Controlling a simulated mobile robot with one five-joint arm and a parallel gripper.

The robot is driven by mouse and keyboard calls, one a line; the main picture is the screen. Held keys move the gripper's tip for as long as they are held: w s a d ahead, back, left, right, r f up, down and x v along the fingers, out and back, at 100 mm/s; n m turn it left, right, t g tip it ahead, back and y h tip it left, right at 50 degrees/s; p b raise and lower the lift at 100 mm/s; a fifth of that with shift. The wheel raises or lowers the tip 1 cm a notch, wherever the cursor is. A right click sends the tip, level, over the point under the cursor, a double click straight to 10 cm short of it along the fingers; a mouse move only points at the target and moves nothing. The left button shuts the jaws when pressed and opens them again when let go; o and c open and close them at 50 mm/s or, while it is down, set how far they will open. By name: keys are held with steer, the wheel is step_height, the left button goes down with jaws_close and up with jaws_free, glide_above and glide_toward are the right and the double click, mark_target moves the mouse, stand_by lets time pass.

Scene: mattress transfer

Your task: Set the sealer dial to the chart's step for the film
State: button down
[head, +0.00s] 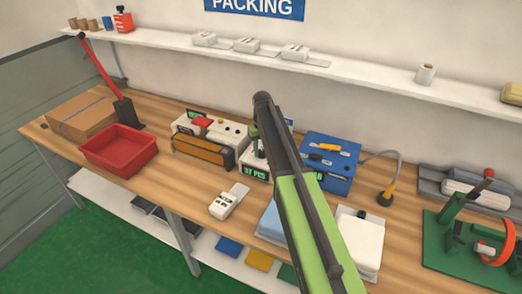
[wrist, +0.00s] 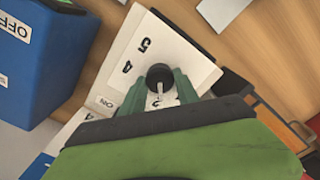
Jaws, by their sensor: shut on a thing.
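In the wrist view a black round dial knob (wrist: 159,73) stands on a white panel (wrist: 178,45) with printed numbers, 5 and 4 clearly seen on its left side. My gripper (wrist: 160,84) has its green fingers on either side of the knob and is shut on it. A pale pointer line on the knob runs toward the bottom of the picture. Marks below it are partly hidden by my fingers. In the head view my gripper (head: 257,134) is above the bench; my arm hides the dial. I cannot make out a chart.
A blue box (head: 340,178) stands right of my gripper, with an OFF label in the wrist view. A machine with a brown front bar (head: 203,151) stands left. A red tray (head: 119,158) and a white handheld device (head: 229,201) lie on the wooden bench (head: 180,190).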

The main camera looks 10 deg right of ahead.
mark_target(262, 151)
steer(key=shift+m, duration=0.7)
steer(key=c, duration=0.9)
jaws_free()
step_height(262, 151, up, 18)
steer(key=p, duration=1.7)
steer(key=shift+f, duration=0.25)
steer(key=shift+f, duration=0.1)
